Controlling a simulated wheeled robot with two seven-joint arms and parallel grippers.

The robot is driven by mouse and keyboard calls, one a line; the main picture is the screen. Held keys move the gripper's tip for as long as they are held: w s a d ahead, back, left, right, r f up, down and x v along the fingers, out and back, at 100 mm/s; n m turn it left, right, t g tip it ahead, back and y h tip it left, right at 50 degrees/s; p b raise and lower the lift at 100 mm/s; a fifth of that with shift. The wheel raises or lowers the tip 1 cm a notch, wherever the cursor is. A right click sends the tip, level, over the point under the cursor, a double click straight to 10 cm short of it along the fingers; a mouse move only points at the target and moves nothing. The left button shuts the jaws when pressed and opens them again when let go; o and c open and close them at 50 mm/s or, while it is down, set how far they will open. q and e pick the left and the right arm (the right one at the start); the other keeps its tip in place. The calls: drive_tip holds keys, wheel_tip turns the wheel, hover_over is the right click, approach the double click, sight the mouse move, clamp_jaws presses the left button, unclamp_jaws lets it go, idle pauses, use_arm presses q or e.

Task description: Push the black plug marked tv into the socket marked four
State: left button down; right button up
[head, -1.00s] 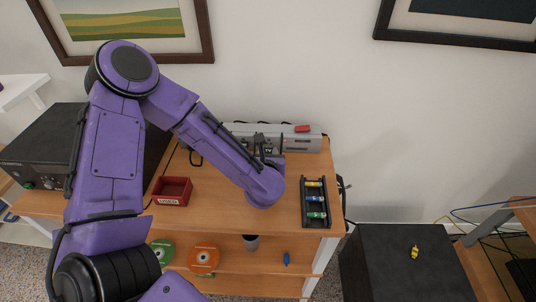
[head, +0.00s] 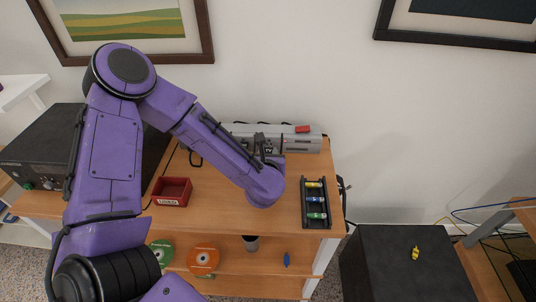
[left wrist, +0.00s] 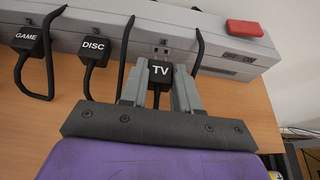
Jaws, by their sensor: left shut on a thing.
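The black plug marked TV (left wrist: 160,71) is between the fingers of my left gripper (left wrist: 160,88), which is shut on it. It is close in front of the grey power strip (left wrist: 220,62); I cannot tell whether it touches. Plugs marked DISC (left wrist: 94,50) and GAME (left wrist: 27,40) sit at the strip to the left. In the head view my left gripper (head: 265,150) reaches the strip (head: 305,143) at the back of the wooden cabinet. My right gripper is not in view.
A red switch (left wrist: 245,28) marked OFF and ON is at the strip's right end. A red box (head: 172,191) and a black tray (head: 315,215) of coloured batteries stand on the cabinet top. Black cables rise around the plugs. Bare wood (head: 222,212) lies in front.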

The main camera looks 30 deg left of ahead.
use_arm(q)
drive_tip(key=shift+w+a, duration=0.3)
drive_tip(key=shift+w, duration=0.2)
drive_tip(key=shift+w+a, duration=0.3)
drive_tip(key=shift+w, duration=0.2)
drive_tip(key=c, duration=0.7)
unclamp_jaws()
drive_tip(key=shift+c, duration=0.2)
drive_tip(key=b+v, duration=0.1)
drive_tip(key=v, duration=0.9)
drive_tip(key=shift+s+d+r, duration=0.1)
drive_tip(key=shift+s+d, duration=0.05)
drive_tip(key=shift+s, duration=0.1)
